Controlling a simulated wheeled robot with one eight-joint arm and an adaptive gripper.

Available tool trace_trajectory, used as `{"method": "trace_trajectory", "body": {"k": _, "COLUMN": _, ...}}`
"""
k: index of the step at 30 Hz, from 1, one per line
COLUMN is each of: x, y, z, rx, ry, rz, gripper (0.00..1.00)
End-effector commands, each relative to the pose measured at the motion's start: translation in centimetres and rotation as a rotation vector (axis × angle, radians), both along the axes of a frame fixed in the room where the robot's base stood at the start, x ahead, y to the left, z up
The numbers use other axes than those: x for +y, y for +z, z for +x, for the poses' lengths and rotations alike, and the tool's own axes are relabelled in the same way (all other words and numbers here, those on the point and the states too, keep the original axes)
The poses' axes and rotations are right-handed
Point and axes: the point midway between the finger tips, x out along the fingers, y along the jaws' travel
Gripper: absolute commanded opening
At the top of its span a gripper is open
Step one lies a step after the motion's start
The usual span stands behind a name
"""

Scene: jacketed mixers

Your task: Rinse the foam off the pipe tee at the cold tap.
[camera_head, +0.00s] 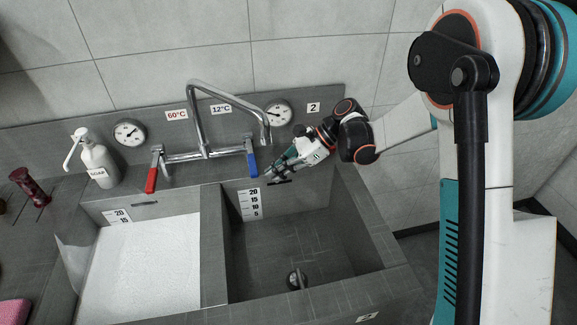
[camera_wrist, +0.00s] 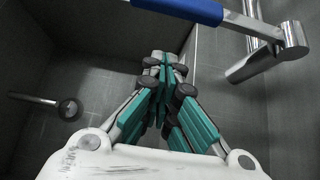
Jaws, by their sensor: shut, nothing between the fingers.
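My gripper (camera_head: 271,178) is shut and empty, over the back of the right basin, just right of and below the blue cold-tap lever (camera_head: 251,158). In the wrist view my closed fingers (camera_wrist: 161,60) are apart from the blue lever (camera_wrist: 190,8), which crosses the top edge. The metal spout (camera_head: 194,110) arches up and its outlet hangs right of the blue lever; I see no water from it. I cannot make out a pipe tee for certain. White foam (camera_head: 145,262) fills the left basin and hides what lies under it.
The right basin (camera_head: 270,245) has a bare floor with a metal fitting (camera_head: 297,280); a metal rod with a round end (camera_wrist: 67,109) shows in the wrist view. A red lever (camera_head: 152,178), soap bottle (camera_head: 97,161) and dark red object (camera_head: 29,186) stand left.

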Motion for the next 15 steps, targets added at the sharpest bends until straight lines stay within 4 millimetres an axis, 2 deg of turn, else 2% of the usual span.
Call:
{"method": "trace_trajectory", "body": {"k": 1, "x": 0.9, "y": -1.0, "z": -0.3, "rx": 0.0, "ry": 0.003, "rz": 0.0, "gripper": 0.0}}
{"method": "trace_trajectory", "body": {"k": 5, "x": 2.7, "y": -2.5, "z": -0.7, "rx": 0.0, "ry": 0.003, "rz": 0.0, "gripper": 0.0}}
{"method": "trace_trajectory", "body": {"k": 9, "x": 2.6, "y": -0.3, "z": -0.7, "rx": -0.001, "ry": -0.001, "rz": 0.0, "gripper": 0.0}}
{"method": "trace_trajectory", "body": {"k": 15, "x": 2.6, "y": 1.5, "z": -0.7, "rx": -0.001, "ry": 0.001, "rz": -0.001, "gripper": 0.0}}
